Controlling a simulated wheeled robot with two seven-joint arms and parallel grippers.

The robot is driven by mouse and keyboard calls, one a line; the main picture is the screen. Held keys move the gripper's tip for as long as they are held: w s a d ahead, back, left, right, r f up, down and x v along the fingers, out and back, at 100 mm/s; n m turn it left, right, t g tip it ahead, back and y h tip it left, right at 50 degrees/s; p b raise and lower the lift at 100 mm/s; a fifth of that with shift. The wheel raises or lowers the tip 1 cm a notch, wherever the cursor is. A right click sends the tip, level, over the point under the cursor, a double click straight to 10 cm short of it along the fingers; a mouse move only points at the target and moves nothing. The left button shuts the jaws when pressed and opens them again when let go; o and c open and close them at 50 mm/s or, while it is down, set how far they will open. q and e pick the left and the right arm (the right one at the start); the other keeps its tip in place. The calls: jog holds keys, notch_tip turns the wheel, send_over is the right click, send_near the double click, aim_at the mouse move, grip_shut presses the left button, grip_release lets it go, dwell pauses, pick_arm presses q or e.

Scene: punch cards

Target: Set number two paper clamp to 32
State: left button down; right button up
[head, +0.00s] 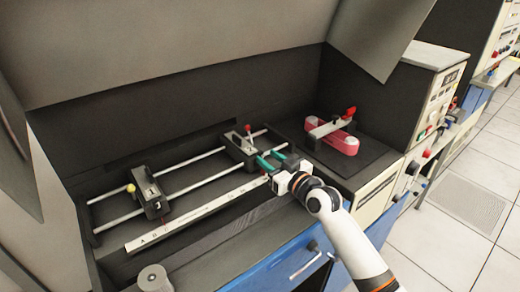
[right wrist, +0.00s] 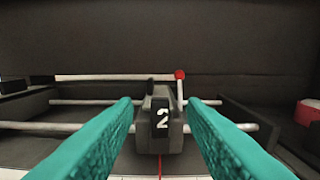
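The number two paper clamp (head: 238,146) is a dark block with a red-tipped lever, on two pale rails right of their middle. In the right wrist view the clamp (right wrist: 160,122) shows a white "2", and a thin red line runs down below it. My right gripper (head: 268,159) has green fingers, at the front right of the clamp in the head view. In the right wrist view its fingers (right wrist: 163,112) are apart, with the clamp showing between them; contact is not visible. A white scale (head: 195,212) runs along the front; its numbers are too small to read. My left gripper is out of view.
A second clamp marked 1 (head: 150,193), with a yellow knob, sits on the rails at the left. A pink looped piece under a bar with a red knob (head: 335,132) stands on the right. The rails between the clamps (head: 190,182) are clear.

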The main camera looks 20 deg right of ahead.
aim_at(262, 153)
jog(key=shift+x, duration=2.35)
grip_shut()
